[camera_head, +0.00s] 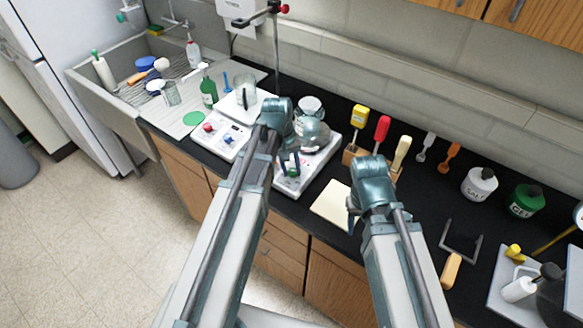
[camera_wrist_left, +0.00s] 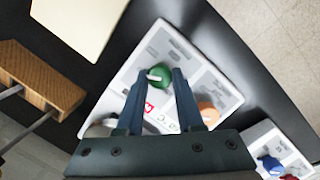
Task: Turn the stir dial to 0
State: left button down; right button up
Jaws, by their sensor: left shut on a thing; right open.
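A white hotplate panel (camera_wrist_left: 190,60) in the left wrist view carries a green dial (camera_wrist_left: 160,75) with a white pointer mark and an orange dial (camera_wrist_left: 209,114). The print beside them is too small to read, so I cannot tell which is the stir dial. My left gripper (camera_wrist_left: 159,78) is shut on the green dial, one finger on each side of it. In the head view my left gripper (camera_head: 290,165) is at the front of the white hotplate (camera_head: 322,142). My right gripper (camera_head: 352,208) is open and empty near the cream pad.
A second white device (camera_head: 222,139) with red and blue knobs stands left of the hotplate. A glass vessel (camera_head: 313,133) sits on the hotplate. A wooden rack (camera_wrist_left: 40,78) with coloured-handled tools stands to the right. A cream pad (camera_head: 334,202) lies in front.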

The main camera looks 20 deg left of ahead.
dwell(0.5)
pick_arm(q)
jog(key=c, duration=0.5)
grip_release()
jog(key=shift+c, duration=0.2)
jog(key=shift+r, duration=0.15)
pick_arm(e)
jog(key=shift+r, duration=0.15)
pick_arm(q)
notch_tip(320, 180, up, 13)
jog(key=a+p, duration=0.2)
jog(key=p, duration=1.1)
jog(key=shift+r+p, duration=0.2)
jog(key=shift+p, duration=0.15)
pick_arm(e)
notch_tip(320, 180, up, 13)
jog(key=shift+r, duration=0.2)
pick_arm(q)
jog(key=shift+s+a, duration=0.1)
jog(key=shift+f, duration=0.1)
